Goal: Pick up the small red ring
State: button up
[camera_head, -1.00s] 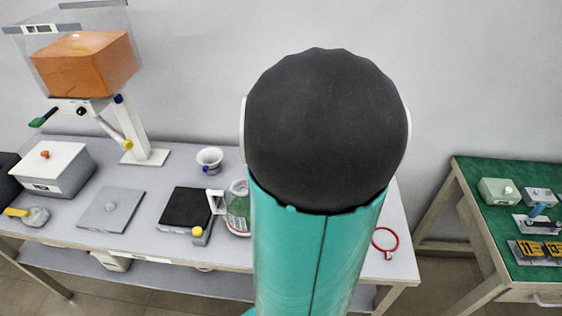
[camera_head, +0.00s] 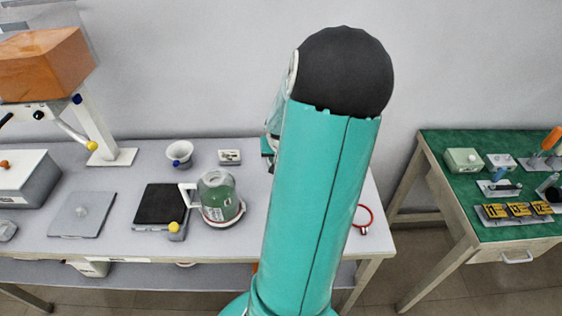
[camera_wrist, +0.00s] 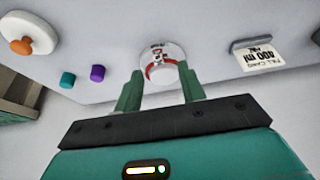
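In the wrist view, a small red ring (camera_wrist: 150,72) shows with a clear round piece and a small printed mark, beyond and between my fingertips. Whether it lies in or under the clear piece I cannot tell. My gripper (camera_wrist: 161,74) has its two green fingers apart, with nothing visibly held; its distance from the ring is unclear. In the head view, a thin red ring with a small pale tab (camera_head: 363,217) lies at the bench's front right, partly behind my arm. I cannot tell whether both views show one ring.
In the wrist view, a card marked 400 ml (camera_wrist: 257,55), purple (camera_wrist: 97,73) and teal (camera_wrist: 67,80) knobs, and a white piece with an orange knob (camera_wrist: 30,35) surround the ring. In the head view, a jug (camera_head: 219,198) stands left of my arm.

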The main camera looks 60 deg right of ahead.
jog(key=x, duration=0.5)
jog(key=shift+d+r, duration=0.1)
jog(key=shift+d, duration=0.25)
jog(key=shift+c, duration=0.2)
grip_shut()
